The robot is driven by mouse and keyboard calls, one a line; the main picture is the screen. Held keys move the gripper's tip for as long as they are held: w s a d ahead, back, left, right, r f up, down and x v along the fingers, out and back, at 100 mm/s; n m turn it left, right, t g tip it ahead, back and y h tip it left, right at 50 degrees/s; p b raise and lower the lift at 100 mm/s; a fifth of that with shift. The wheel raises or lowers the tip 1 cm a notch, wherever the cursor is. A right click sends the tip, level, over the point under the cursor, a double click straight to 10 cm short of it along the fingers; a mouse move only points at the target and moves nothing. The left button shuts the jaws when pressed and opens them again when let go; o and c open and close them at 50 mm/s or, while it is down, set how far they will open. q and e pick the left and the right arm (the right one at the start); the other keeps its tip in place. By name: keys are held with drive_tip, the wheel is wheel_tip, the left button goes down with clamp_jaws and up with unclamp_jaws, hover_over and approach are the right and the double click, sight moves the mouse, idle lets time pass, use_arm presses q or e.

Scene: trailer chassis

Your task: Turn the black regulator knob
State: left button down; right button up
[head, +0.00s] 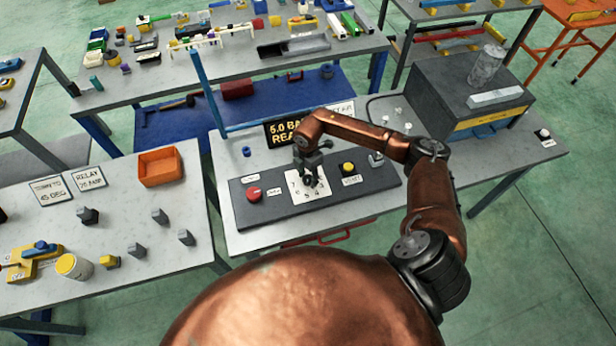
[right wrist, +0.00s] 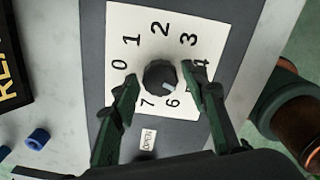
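The black regulator knob (right wrist: 160,77) sits in the middle of a white dial card (right wrist: 149,22) on a dark panel (head: 245,218). Its pale pointer mark faces the lower right in the right wrist view, roughly toward the 6. The digits 0 to 4, 6 and 7 show; a 5 does not show clearly. My right gripper (right wrist: 159,80) is open, with one finger on each side of the knob and gaps between fingers and knob. In the head view the right gripper (head: 311,180) is over the dial card and partly hides the knob. My left gripper is not in view.
A red button (head: 253,193) is left of the card and a yellow button (head: 348,168) right of it. A black sign (head: 284,133) reading 5.0 BAR stands behind. A grey box (head: 470,95) is at the right. An orange bin (head: 160,167) is on the left table.

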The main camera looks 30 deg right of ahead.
sight(308, 179)
drive_tip(key=shift+o, duration=0.4)
wheel_tip(308, 179, up, 12)
idle(0.4)
idle(0.4)
